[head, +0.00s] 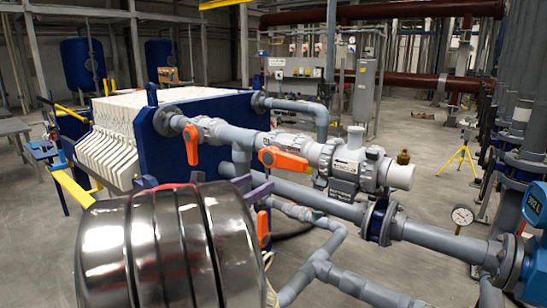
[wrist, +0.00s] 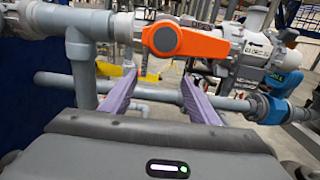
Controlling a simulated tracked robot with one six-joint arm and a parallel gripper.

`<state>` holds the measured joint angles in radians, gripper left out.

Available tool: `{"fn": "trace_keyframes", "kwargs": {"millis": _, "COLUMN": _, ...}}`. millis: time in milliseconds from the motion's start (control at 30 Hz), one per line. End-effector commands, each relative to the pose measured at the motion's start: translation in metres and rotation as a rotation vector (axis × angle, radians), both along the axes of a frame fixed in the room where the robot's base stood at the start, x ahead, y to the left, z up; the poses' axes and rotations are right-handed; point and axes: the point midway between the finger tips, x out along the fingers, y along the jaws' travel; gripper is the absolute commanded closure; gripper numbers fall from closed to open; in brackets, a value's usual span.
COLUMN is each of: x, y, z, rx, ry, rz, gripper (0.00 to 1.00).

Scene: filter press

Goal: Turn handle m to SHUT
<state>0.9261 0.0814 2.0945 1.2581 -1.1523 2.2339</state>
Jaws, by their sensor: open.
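Handle m (wrist: 186,41) is an orange lever on the grey pipe valve, with a letter M plate just above its left end in the wrist view. It lies roughly along the pipe, its round hub at the left and its arm to the right. It also shows in the head view (head: 283,160). My gripper (wrist: 159,80) has two purple fingers spread apart with nothing held between them. Its tips are below the handle in the picture and apart from it. In the head view the gripper (head: 253,187) is partly hidden by my dark arm. I cannot read a SHUT mark.
Another orange handle (head: 191,145) hangs down on the pipe at the left, and another (head: 263,229) is lower down. A thick grey valve body (head: 346,165) stands right of handle m. A lower grey pipe (head: 320,200) runs below. Open floor lies to the right.

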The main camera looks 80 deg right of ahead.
Motion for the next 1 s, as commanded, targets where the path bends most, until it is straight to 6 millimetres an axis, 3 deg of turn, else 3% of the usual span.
{"fn": "trace_keyframes", "kwargs": {"millis": 1000, "x": -0.037, "y": 0.017, "z": 0.016, "rx": 0.301, "ry": 0.698, "rz": 0.000, "gripper": 0.45}}
